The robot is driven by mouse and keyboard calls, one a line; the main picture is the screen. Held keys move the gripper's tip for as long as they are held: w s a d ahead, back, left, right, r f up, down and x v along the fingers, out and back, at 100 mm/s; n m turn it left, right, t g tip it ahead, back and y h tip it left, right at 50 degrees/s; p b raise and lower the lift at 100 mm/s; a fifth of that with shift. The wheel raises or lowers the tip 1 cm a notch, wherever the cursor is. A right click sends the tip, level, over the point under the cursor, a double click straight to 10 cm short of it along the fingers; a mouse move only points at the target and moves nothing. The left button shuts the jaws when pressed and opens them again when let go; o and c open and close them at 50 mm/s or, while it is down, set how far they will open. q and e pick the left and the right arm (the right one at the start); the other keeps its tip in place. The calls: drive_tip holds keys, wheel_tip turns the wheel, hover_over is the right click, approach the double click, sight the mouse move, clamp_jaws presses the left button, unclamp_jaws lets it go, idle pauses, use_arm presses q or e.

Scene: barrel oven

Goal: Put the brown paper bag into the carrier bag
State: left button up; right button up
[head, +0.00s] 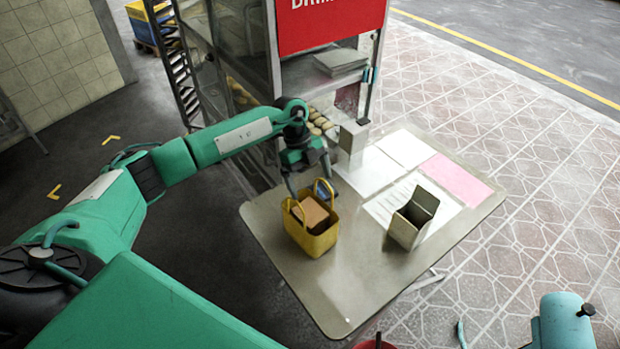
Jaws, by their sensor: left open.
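The yellow carrier bag (316,243) stands upright on the table, with its two handles raised. The brown paper bag (310,213) is inside it, its top showing at the opening between the handles. My left gripper (309,190) is open, just above and behind the carrier bag, with its fingers pointing down near the handles. I cannot tell whether a finger touches a handle. My right gripper is not in view.
The table (364,287) has a bare front area. An open box-like holder (413,219) stands right of the carrier bag. Papers and a pink sheet (458,180) lie behind it. A grey box-like item (352,138) stands at the back, beside a red-signed stall (328,22).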

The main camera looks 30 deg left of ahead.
use_arm(q)
drive_tip(key=b+v, duration=0.4)
drive_tip(key=v, duration=1)
drive_tip(key=shift+f, duration=0.1)
